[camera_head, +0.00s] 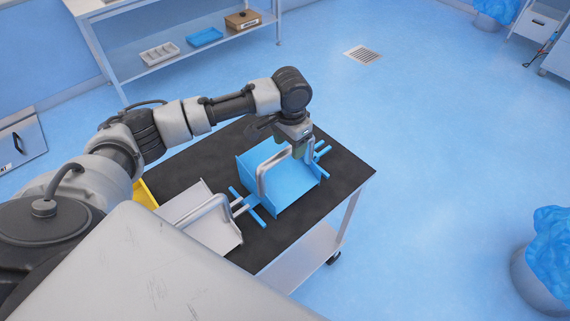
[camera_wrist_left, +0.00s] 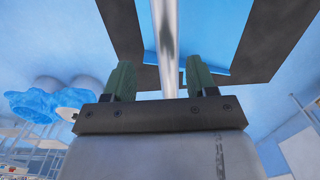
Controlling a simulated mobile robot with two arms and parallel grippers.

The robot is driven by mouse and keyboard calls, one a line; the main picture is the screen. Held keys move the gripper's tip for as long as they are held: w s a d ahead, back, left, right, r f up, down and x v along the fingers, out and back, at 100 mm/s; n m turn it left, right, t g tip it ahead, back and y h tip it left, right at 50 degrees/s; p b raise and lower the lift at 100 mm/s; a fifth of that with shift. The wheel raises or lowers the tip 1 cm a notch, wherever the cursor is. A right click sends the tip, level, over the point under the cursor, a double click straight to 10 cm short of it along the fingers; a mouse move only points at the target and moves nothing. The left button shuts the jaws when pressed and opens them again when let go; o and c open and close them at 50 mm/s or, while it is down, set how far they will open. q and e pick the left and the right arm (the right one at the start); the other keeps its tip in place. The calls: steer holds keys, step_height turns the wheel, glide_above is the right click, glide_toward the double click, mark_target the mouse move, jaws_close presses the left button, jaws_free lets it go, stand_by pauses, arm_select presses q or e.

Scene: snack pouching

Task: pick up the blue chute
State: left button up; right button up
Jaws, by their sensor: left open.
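Blue bars stick out at both ends. My left gripper (camera_head: 304,152) is pointed down at the chute's far right side, by the right handle. In the left wrist view its green fingers (camera_wrist_left: 160,78) are open, one on each side of the metal handle bar (camera_wrist_left: 163,35), with gaps to both. The blue chute (camera_wrist_left: 205,40) shows beyond the bar. My right gripper is not in view.
A grey-white chute (camera_head: 212,240) with a metal handle lies on the cart top (camera_head: 345,175) just left of the blue one. A yellow item (camera_head: 144,195) is partly hidden behind my left arm. The cart's right end is bare.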

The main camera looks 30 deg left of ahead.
mark_target(290, 146)
arm_select(q)
steer(key=shift+w+a+f+p, duration=0.2)
steer(key=shift+w+f+p, duration=0.05)
steer(key=shift+f, duration=0.25)
steer(key=shift+w+a+f+p, duration=0.15)
steer(key=shift+w+f+p, duration=0.05)
steer(key=shift+f, duration=0.3)
steer(key=f+p, duration=0.1)
steer(key=f, duration=0.2)
steer(key=shift+w+f, duration=0.2)
steer(key=shift+d+f, duration=0.1)
steer(key=shift+f, duration=0.2)
steer(key=shift+c, duration=1.9)
jaws_close()
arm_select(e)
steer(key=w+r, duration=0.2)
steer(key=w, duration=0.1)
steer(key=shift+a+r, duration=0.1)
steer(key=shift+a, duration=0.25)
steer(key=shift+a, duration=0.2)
arm_select(q)
steer(key=shift+w+r, duration=0.15)
steer(key=shift+r, duration=0.05)
